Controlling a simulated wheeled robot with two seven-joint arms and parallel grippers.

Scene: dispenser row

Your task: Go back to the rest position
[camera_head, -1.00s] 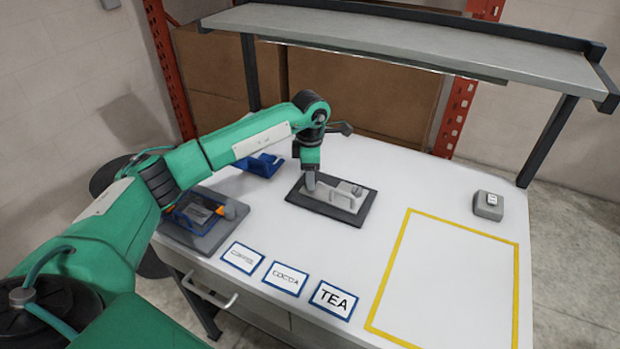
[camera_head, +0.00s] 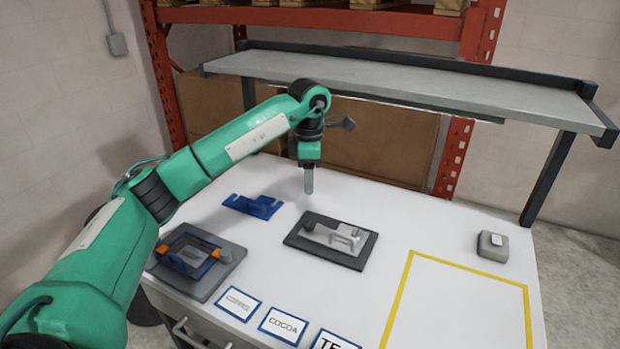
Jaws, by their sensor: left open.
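My left gripper (camera_head: 309,180) hangs over the back part of the white table, pointing down, with nothing seen in it. Its fingers show nearly edge-on as one grey shape. It is apart from the grey fixture on a dark plate (camera_head: 331,240), which lies in front of it and a little to the right. My right gripper is out of the picture.
A blue bracket (camera_head: 253,206) and a grey base with a blue and orange frame (camera_head: 196,253) are on the left. Labels, including COCOA (camera_head: 284,325), line the front. A yellow outline (camera_head: 464,267) is empty. A grey button box (camera_head: 492,245) stands right; a raised shelf (camera_head: 420,87) spans the back.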

